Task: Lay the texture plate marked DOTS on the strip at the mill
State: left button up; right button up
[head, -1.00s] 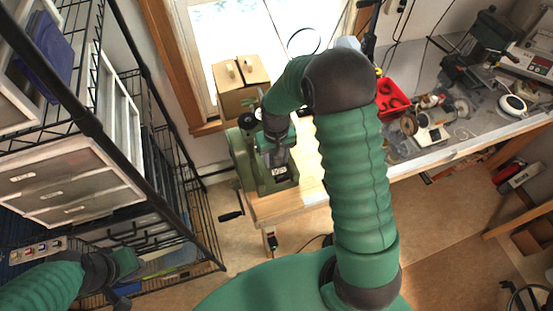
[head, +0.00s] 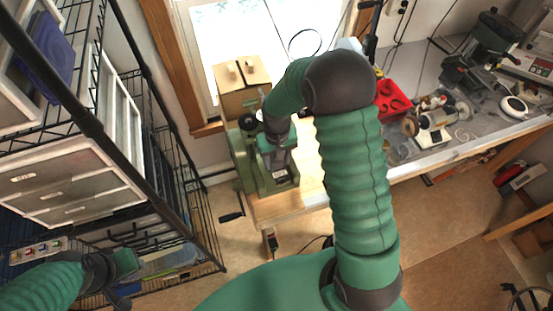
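The green mill (head: 241,163) with a hand crank stands on the left end of the wooden bench. My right gripper (head: 279,163) points down over the mill's front side, and my own arm covers part of the view. A small dark plate with a pale label (head: 281,173) shows right at its fingertips. Its marking is too small to read, and I cannot tell whether the fingers grip it. The strip is not clear to me, being hidden or too small. My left gripper (head: 122,278) is low at the left by the wire rack, and its fingers are unclear.
A wooden box (head: 241,88) with two knobs stands behind the mill by the window. A red tray (head: 391,100) and several tools lie on the bench to the right. The wire rack (head: 190,215) with drawers fills the left. A small strip of coloured items (head: 38,250) lies there.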

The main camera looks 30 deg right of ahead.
jog(key=o, duration=0.4)
